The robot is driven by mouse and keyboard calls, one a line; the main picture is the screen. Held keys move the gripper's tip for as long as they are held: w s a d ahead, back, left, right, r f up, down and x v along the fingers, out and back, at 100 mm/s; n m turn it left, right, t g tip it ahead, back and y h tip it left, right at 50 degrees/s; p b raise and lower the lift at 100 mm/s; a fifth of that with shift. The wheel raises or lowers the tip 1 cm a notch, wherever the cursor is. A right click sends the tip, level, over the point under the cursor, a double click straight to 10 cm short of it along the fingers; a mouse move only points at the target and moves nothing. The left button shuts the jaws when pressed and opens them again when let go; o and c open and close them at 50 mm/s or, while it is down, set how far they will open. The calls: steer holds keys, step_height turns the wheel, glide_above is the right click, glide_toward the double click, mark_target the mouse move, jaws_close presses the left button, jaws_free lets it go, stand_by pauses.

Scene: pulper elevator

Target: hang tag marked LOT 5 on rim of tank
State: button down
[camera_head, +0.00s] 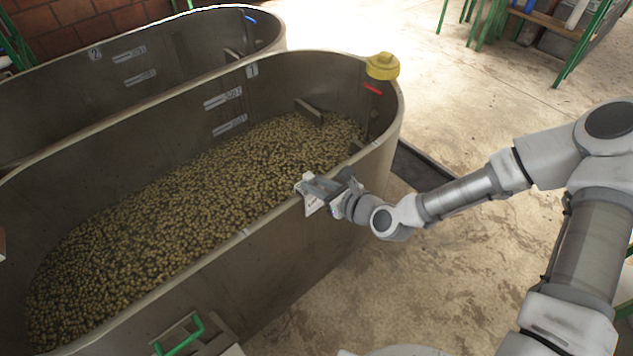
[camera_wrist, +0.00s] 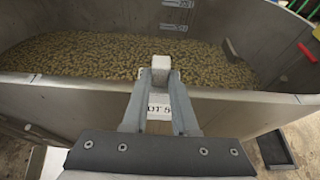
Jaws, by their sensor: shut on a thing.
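The tank (camera_head: 250,262) is a long oval grey-brown vat with a tall wall, part filled with small yellowish-brown fruit or beans. My gripper (camera_head: 308,186) is at its near rim, toward the right end, and is shut on the tag (camera_head: 312,204). The tag is a small white plate with dark print. In the wrist view the tag (camera_wrist: 160,108) sits between the fingers, partly hidden by them, and its visible text looks like "OT 5". A pale block at its top lies between the fingertips, level with the rim. I cannot tell whether the tag's hook touches the rim.
A second tank (camera_head: 60,97) stands behind, close alongside. A yellow cap (camera_head: 382,66) sits on the near tank's far right rim, with a red mark (camera_head: 372,89) below it. A green handle (camera_head: 180,336) is at the front. A dark floor tray (camera_head: 420,168) lies right of the tank.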

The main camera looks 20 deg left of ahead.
steer(key=shift+f, duration=0.25)
steer(key=c, duration=0.6)
jaws_free()
steer(key=shift+d, duration=0.1)
steer(key=p+v, duration=0.9)
steer(key=v, duration=0.8)
steer(key=shift+s+p, duration=0.2)
steer(key=shift+p, duration=0.15)
